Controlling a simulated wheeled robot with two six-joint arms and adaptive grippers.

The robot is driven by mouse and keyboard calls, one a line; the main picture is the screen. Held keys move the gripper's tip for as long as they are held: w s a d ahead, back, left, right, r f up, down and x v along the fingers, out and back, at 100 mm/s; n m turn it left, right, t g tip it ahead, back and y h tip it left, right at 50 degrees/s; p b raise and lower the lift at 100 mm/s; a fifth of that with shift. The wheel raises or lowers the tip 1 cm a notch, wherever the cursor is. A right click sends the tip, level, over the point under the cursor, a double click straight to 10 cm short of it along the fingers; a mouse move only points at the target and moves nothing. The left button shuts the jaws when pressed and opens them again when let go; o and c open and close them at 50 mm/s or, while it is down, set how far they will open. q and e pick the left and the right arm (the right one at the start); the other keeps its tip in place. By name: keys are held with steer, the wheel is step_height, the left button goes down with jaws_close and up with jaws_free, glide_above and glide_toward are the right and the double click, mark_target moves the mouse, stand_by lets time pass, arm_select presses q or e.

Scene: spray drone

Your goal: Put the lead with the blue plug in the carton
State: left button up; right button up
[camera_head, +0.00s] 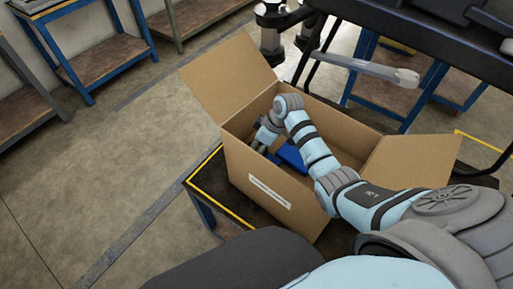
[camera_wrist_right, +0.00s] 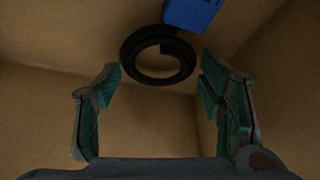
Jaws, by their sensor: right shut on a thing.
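The lead shows in the right wrist view as a black coil (camera_wrist_right: 132,52) with a blue plug (camera_wrist_right: 192,12) beyond it. The open carton (camera_head: 245,157) stands with its flaps spread. My right arm reaches down into it. My right gripper (camera_head: 262,143) is inside the carton, partly hidden by its own wrist. Blue shapes (camera_head: 291,157) show low in the carton beside the gripper; I cannot tell which is the plug. My left gripper is not in view.
The carton sits on a dark, yellow-edged table (camera_head: 226,197). A dark drone frame with a pale boom (camera_head: 365,70) stands behind the carton at the upper right. Blue-framed benches (camera_head: 95,60) stand at the far left. The floor on the left is clear.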

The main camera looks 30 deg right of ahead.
steer(key=shift+f, duration=0.45)
steer(key=shift+f, duration=0.1)
steer(key=o, duration=1.2)
steer(key=p+v, duration=0.3)
steer(key=v, duration=0.9)
steer(key=shift+w+a, duration=0.1)
